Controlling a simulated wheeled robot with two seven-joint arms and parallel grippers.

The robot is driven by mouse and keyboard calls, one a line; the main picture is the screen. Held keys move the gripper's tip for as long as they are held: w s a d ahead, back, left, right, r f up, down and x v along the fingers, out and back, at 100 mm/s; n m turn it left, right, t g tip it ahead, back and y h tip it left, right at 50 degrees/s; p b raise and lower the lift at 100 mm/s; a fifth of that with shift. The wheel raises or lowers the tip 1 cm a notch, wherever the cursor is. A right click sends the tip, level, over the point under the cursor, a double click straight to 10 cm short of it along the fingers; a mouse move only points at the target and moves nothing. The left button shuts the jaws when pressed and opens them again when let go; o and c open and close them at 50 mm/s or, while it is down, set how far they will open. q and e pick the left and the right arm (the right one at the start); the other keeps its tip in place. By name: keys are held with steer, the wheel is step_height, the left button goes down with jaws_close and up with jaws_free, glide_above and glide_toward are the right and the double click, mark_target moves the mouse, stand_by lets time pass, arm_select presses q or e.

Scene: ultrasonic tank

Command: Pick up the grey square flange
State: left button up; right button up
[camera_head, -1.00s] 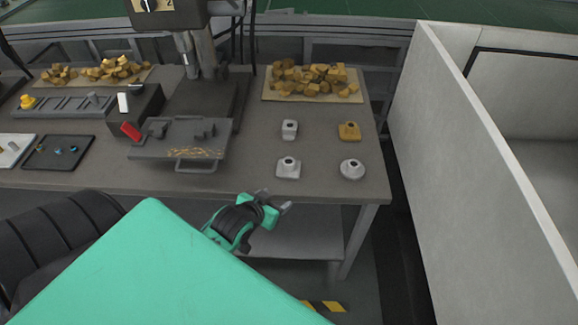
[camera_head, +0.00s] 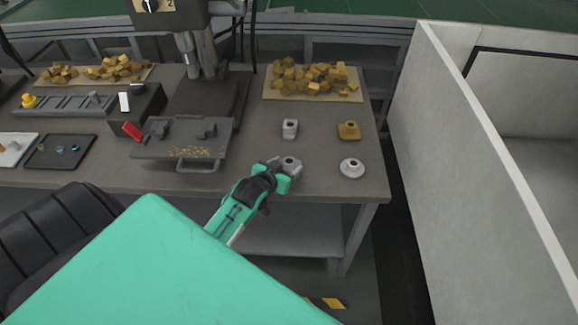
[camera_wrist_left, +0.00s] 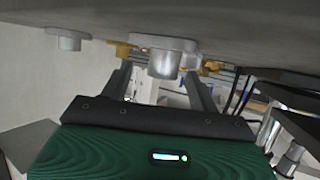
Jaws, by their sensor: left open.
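The grey square flange (camera_head: 291,161), with a round raised hub, stands on the workbench near its front edge. My left gripper (camera_head: 284,167) is open at the flange and partly covers it in the head view. In the left wrist view, which shows the bench upside down, the flange (camera_wrist_left: 165,62) lies between the two spread fingers of my left gripper (camera_wrist_left: 160,78), toward their tips. Whether a finger touches it I cannot tell. My right gripper is not in view.
A round grey flange (camera_head: 352,168) stands to the right. A smaller grey part (camera_head: 289,128) and a yellow-brown flange (camera_head: 349,131) stand behind. A grey plate with a handle (camera_head: 180,150) lies left. A pale wall panel (camera_head: 480,170) rises right of the bench (camera_head: 320,185).

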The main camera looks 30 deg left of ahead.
mark_target(290, 160)
arm_select(q)
steer(key=x, duration=0.2)
steer(key=p+x, duration=0.1)
steer(key=x, duration=0.2)
steer(key=shift+a+r, duration=0.15)
steer(key=shift+a, duration=0.1)
steer(key=c, duration=1.2)
steer(key=shift+r, duration=0.1)
